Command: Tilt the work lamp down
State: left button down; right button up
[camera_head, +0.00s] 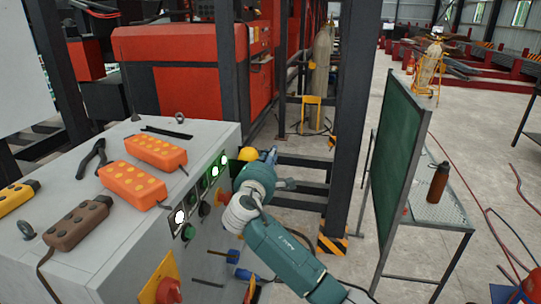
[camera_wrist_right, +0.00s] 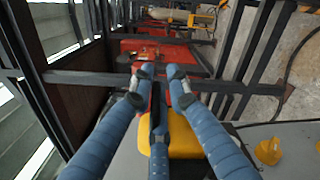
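No work lamp can be made out with certainty. A rounded yellow thing (camera_head: 247,154) sits at the far edge of the grey control cabinet, just behind my right gripper (camera_head: 274,162); I cannot tell whether it is the lamp. In the right wrist view, a yellow body (camera_wrist_right: 185,140) lies behind the blue fingers of my right gripper (camera_wrist_right: 160,76), partly hidden by them. The fingertips show close together with a gap between the upper two. I cannot tell whether they touch or hold anything. My left gripper is not in view.
The grey cabinet (camera_head: 90,270) carries orange pendants (camera_head: 133,184), pliers (camera_head: 92,158) and lit green buttons. A dark steel post (camera_head: 352,120) stands beyond my right arm. A green board (camera_head: 398,160) and a mesh table with a brown bottle (camera_head: 438,182) stand at right.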

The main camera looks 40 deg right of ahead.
jog(key=shift+r, duration=0.1)
jog(key=v, duration=1.2)
